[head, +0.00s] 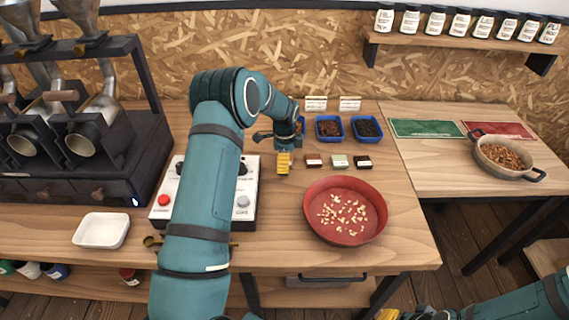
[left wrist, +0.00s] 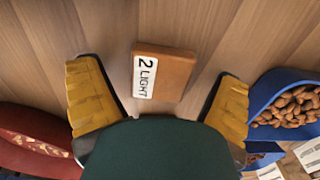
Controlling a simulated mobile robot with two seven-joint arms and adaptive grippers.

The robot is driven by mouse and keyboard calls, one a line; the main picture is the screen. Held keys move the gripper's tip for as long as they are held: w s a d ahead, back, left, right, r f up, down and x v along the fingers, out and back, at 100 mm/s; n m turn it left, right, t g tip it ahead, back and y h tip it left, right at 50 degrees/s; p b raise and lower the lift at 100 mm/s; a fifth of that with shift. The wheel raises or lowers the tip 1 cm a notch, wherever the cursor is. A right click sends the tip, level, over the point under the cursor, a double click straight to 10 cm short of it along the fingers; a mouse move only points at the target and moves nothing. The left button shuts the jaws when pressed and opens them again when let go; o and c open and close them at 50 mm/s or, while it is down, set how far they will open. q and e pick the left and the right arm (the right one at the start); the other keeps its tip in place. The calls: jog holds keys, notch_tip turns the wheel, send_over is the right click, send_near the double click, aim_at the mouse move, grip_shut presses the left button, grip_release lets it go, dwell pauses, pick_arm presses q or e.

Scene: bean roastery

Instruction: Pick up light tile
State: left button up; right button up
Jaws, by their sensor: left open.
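The light tile (left wrist: 164,75) is a small orange-brown block with a white label reading "2 LIGHT". In the left wrist view it lies on the wooden table, between and ahead of the two yellow fingers of my left gripper (head: 284,163), with gaps on both sides. My left gripper is open and points down at the table. In the head view I cannot make out the light tile; my gripper covers that spot. Part of my right gripper (head: 400,314) shows at the bottom edge; its fingers are not clear.
Several tiles sit right of my left gripper: a dark brown one (head: 314,160), a pale green one (head: 339,161) and a near-black one (head: 362,161). Blue trays (head: 330,139) stand behind. A red bowl (head: 312,205) is in front; a control box (head: 244,212) is left.

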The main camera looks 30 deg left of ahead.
pick_arm(q)
jog(key=shift+r, duration=0.1)
jog(key=c, duration=1.3)
